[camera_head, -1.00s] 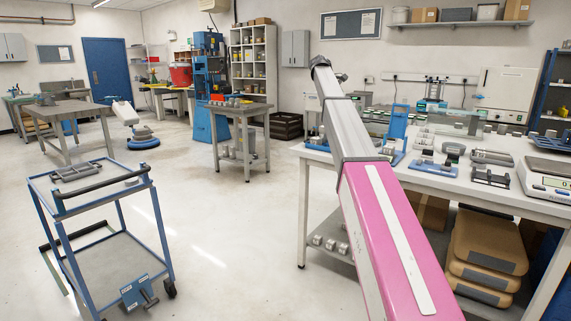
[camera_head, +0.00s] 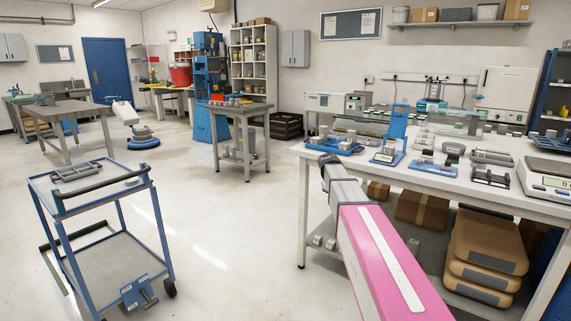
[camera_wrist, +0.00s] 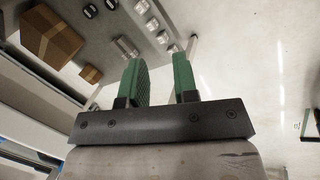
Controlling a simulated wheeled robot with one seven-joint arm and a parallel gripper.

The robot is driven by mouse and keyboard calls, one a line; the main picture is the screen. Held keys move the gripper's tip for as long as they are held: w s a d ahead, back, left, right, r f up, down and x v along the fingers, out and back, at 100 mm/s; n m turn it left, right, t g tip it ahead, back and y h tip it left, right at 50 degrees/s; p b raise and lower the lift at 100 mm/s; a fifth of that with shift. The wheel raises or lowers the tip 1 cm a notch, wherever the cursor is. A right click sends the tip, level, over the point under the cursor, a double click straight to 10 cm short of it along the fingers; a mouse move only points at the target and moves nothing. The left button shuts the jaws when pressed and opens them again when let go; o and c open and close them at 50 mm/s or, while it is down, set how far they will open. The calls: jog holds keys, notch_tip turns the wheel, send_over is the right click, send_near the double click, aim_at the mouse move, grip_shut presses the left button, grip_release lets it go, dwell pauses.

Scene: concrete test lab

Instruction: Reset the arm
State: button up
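My arm crosses the lower right of the head view, in front of the white workbench (camera_head: 508,204). Its far end is bent down beside the bench's left front edge. In the head view the gripper itself is hidden. In the wrist view my gripper (camera_wrist: 162,80) shows two green fingers standing apart with an empty gap between them. Beyond the fingers are the bench's lower shelf (camera_wrist: 115,22) and the pale floor. Nothing is held.
The bench carries a scale (camera_head: 548,178) and several devices. Cardboard boxes (camera_head: 423,209) sit on its lower shelf. A blue trolley (camera_head: 100,200) stands at left, and a grey table (camera_head: 240,109) stands behind. Open floor lies between trolley and bench.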

jog(key=s+a+f+m+y, duration=0.1)
jog(key=s+f, duration=0.5)
jog(key=s, duration=0.4)
jog(key=s+a+f+m+y, duration=0.1)
jog(key=s+f+m, duration=0.1)
jog(key=s+f, duration=0.4)
jog(key=s+a+f+m+g+y, duration=0.1)
jog(key=s+f, duration=0.5)
jog(key=s, duration=0.7)
jog(key=shift+s+a+f+m, duration=0.15)
jog(key=shift+s+f+m, duration=0.25)
jog(key=shift+m, duration=0.3)
